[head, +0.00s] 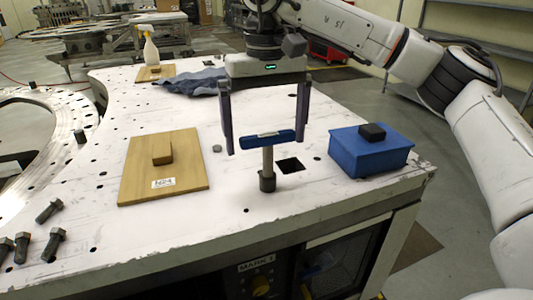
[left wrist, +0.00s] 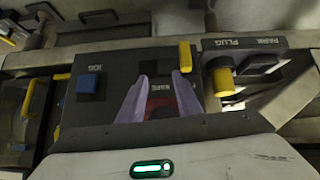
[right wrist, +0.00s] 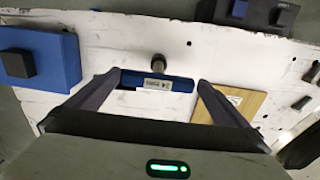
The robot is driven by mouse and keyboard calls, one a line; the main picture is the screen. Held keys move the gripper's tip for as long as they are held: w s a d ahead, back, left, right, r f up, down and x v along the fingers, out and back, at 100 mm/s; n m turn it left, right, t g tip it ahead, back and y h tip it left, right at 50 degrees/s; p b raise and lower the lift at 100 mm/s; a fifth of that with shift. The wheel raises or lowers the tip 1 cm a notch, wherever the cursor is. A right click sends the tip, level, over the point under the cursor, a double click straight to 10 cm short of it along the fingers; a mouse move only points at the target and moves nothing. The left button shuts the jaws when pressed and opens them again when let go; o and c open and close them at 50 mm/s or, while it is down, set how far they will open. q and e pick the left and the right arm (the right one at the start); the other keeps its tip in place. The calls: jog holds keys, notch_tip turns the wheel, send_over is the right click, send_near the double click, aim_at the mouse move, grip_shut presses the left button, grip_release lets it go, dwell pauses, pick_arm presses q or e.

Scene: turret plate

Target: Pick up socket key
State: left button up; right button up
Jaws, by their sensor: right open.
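The socket key (head: 267,162) stands upright on the white turret plate, with a blue crossbar handle, a grey shaft and a dark socket at its foot. Its blue handle, with a pale label, also shows in the right wrist view (right wrist: 180,84). My right gripper (head: 265,149) is open above the plate, one finger beyond each end of the handle. I see a gap at each end, so it holds nothing. My left gripper (left wrist: 158,85) shows only in the left wrist view, its fingers apart before a dark control panel (left wrist: 115,78).
A blue box (head: 365,155) with a black knob stands right of the key. A wooden board (head: 135,185) with a wooden block lies left. Several dark bolts (head: 48,210) are at the front left. A grey-blue cloth (head: 195,82) lies behind.

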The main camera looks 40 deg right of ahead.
aim_at(268, 174)
notch_tip(268, 174, down, 6)
jog(key=shift+s+d+r, duration=0.1)
jog(key=shift+c, duration=0.3)
jog(key=shift+r, duration=0.1)
jog(key=c, duration=1.9)
